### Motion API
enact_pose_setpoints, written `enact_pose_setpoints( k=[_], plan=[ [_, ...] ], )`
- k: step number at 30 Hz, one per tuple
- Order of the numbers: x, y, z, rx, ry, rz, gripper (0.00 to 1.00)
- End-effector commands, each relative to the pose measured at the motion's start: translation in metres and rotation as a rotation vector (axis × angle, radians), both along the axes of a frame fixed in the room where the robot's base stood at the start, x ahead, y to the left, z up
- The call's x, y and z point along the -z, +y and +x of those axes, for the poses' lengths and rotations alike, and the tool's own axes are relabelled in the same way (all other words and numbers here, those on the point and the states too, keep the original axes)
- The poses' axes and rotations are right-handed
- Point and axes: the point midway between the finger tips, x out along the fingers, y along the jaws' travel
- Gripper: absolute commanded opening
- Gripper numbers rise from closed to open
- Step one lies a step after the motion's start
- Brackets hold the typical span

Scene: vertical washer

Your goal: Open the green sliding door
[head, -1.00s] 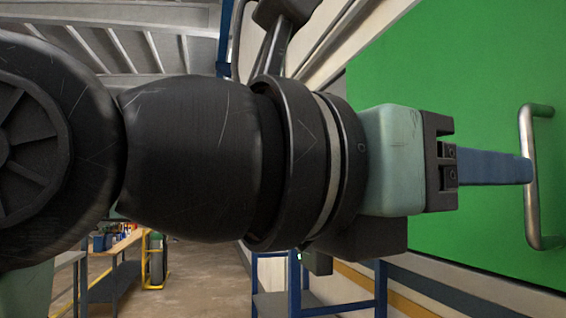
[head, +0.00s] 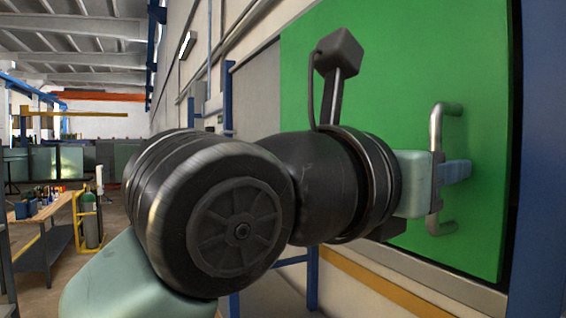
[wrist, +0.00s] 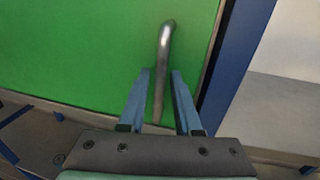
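The green sliding door (head: 390,75) fills the right of the head view and the upper left of the wrist view (wrist: 80,50). Its bent metal bar handle (head: 436,130) stands upright near the door's right edge; it also shows in the wrist view (wrist: 164,50). My gripper (head: 455,170) is at the handle, its blue fingers reaching past the bar. In the wrist view my gripper (wrist: 161,85) has its fingers apart on either side of the handle, with a visible gap to each.
A blue post (head: 540,150) stands right of the door, with a dark strip between them. A blue frame (head: 312,280) stands below my arm. A workbench (head: 45,225) and a yellow rack with a cylinder (head: 90,225) are at the left. The floor between is clear.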

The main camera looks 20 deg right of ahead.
Motion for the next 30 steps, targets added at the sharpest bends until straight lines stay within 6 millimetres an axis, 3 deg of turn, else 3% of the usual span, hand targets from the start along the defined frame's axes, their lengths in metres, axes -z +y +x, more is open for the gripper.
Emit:
enact_pose_setpoints(
  k=[1, 5, 30],
  plan=[
    [-0.0001, 0.0002, 0.0000, 0.000, 0.000, 0.000, 0.21],
    [-0.0003, 0.0003, -0.0001, 0.000, 0.000, 0.000, 0.00],
    [-0.0008, 0.0005, -0.0002, 0.000, -0.001, -0.001, 0.00]
  ],
)
